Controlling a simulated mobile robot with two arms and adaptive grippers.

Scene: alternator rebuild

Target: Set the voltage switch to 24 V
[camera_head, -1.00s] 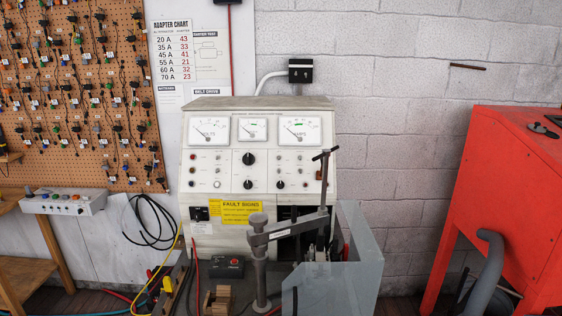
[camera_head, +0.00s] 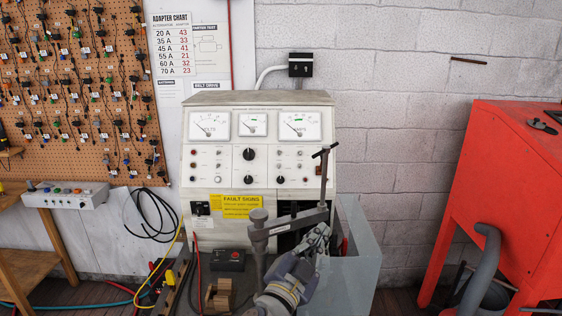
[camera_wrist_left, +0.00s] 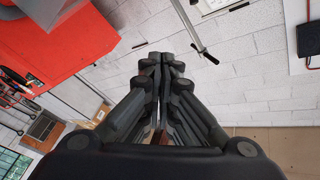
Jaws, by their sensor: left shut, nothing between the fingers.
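The white test bench (camera_head: 215,160) stands against the wall with its dials and controls facing me. Two black knobs, an upper knob (camera_head: 249,154) and a lower knob (camera_head: 249,182), sit in the middle of the panel. A small black switch block (camera_head: 200,208) is at the lower left. Labels are too small to read, so I cannot tell which control is the voltage switch or its setting. My left gripper (camera_head: 319,238) is below and right of the panel, apart from the knobs. In the left wrist view, its fingers (camera_wrist_left: 162,62) are shut and empty. My right gripper is out of view.
A grey clamp arm and post (camera_head: 259,235) stand in front of the bench, close to my left gripper. A red cabinet (camera_head: 500,190) stands at the right. Cables and a black box (camera_head: 228,260) are low at the left.

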